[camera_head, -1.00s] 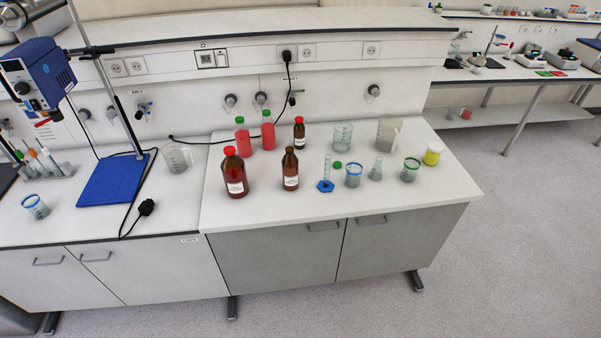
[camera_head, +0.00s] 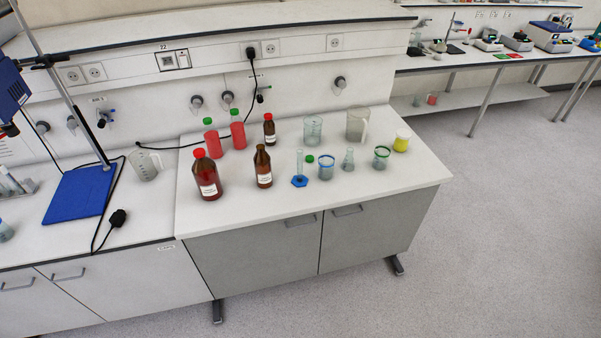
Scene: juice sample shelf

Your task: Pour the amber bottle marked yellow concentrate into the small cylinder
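Three amber bottles stand on the white bench top. A large one with a red cap and white label (camera_head: 207,176) is at the left. A middle one with no visible cap and a white label (camera_head: 263,167) stands to its right. A small one with a red cap (camera_head: 269,131) stands behind. The label text is too small to read. A small clear cylinder with a blue hexagonal foot (camera_head: 299,169) stands upright right of the middle bottle. Neither of my grippers is in view.
Two red bottles with green caps (camera_head: 237,131) stand behind. Beakers (camera_head: 326,169), a conical flask (camera_head: 348,161), a clear jug (camera_head: 356,124) and a yellow jar (camera_head: 402,141) stand to the right. The front strip of the white bench (camera_head: 240,215) is clear.

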